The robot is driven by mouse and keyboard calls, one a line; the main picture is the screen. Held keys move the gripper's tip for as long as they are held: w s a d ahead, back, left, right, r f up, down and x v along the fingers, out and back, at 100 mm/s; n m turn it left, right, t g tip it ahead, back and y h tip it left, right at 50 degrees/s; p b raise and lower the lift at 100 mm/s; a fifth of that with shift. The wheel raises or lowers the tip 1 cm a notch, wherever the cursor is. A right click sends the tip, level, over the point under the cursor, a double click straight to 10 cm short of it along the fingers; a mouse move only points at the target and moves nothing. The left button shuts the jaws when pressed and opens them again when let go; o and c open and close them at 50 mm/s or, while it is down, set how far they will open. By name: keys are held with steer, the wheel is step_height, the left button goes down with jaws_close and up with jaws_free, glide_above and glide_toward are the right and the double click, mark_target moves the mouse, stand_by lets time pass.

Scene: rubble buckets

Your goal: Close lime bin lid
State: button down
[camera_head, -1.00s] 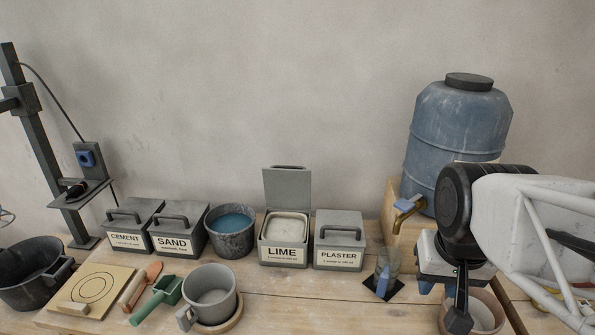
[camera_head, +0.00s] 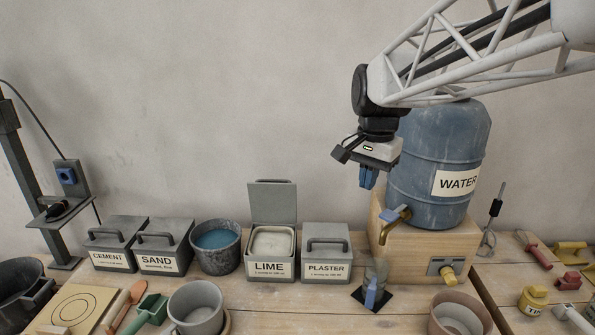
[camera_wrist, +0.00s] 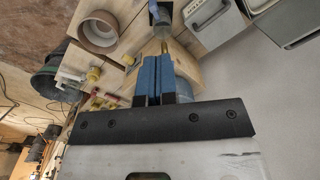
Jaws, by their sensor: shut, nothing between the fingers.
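The lime bin (camera_head: 270,268) is a grey box labelled LIME, standing on the bench in the head view with pale powder inside. Its lid (camera_head: 272,202) stands open and upright at the back edge, with a handle along the top. The fingers also show in the wrist view (camera_wrist: 153,62). The gripper is apart from the lid and bin.
The plaster bin (camera_head: 326,252) stands close to the lime bin's right. A bucket of blue liquid (camera_head: 216,247) stands at its left. The water barrel (camera_head: 432,165) on its wooden stand (camera_head: 412,246) is near my gripper. Open air lies between gripper and lid.

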steer(key=w+a+m+g, duration=0.1)
steer(key=w+a+m, duration=0.3)
steer(key=w, duration=0.8)
steer(key=m+g, duration=0.3)
steer(key=m, duration=0.4)
glide_above(275, 192)
steer(key=w, duration=0.6)
step_height(275, 192, down, 9)
steer(key=shift+s+a+f, duration=0.15)
steer(key=shift+s, duration=0.05)
steer(key=shift+f, duration=0.1)
steer(key=shift+x, duration=4.95)
steer(key=shift+s, duration=0.1)
